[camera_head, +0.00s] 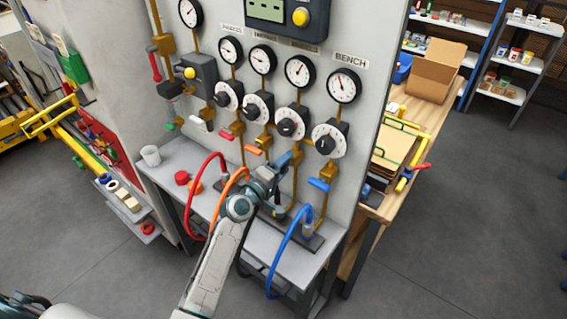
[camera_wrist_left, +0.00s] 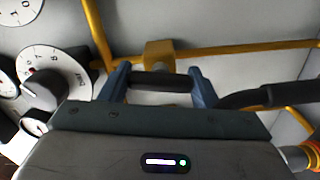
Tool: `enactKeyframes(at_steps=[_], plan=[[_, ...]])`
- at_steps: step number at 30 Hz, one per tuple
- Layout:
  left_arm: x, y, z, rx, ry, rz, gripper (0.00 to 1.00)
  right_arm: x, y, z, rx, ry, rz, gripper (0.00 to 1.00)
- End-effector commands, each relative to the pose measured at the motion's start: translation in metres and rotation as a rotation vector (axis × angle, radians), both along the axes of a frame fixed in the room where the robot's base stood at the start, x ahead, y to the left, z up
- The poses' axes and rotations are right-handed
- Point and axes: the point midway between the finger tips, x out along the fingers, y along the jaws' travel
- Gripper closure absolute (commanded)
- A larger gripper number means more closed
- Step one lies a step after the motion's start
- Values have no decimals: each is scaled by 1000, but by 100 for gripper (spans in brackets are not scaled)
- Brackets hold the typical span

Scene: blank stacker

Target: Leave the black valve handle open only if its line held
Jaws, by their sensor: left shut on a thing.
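The black valve handle (camera_wrist_left: 160,82) shows in the left wrist view as a short dark bar on a yellow-brown valve body (camera_wrist_left: 159,54) on a yellow pipe. My left gripper (camera_wrist_left: 160,86) is shut on it, one blue finger at each end. In the head view my left gripper (camera_head: 284,166) reaches the panel between the orange handle (camera_head: 253,150) and the blue handle (camera_head: 318,184) and hides the black handle. Round gauges sit above, including one (camera_head: 299,70) over the third dial (camera_head: 291,122). Its needle is too small to read surely.
A grey bench (camera_head: 262,240) runs below the panel. A red hose (camera_head: 208,190), an orange hose (camera_head: 222,195) and a blue hose (camera_head: 281,245) loop over it. A white cup (camera_head: 150,155) stands at its left. A wooden table (camera_head: 425,118) stands to the right.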

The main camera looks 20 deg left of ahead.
Motion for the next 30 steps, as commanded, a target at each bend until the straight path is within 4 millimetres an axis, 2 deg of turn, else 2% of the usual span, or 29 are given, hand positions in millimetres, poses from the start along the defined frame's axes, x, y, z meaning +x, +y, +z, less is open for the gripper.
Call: enactKeyframes(at_steps=[12,29,30], plan=[[0,0,0,-184,67,0,66,0,-2,10,-2,0,1,64],[0,0,0,-212,77,0,66,0,-3,11,-3,0,1,64],[0,0,0,-212,77,0,40,0,-3,11,-3,0,1,64]])
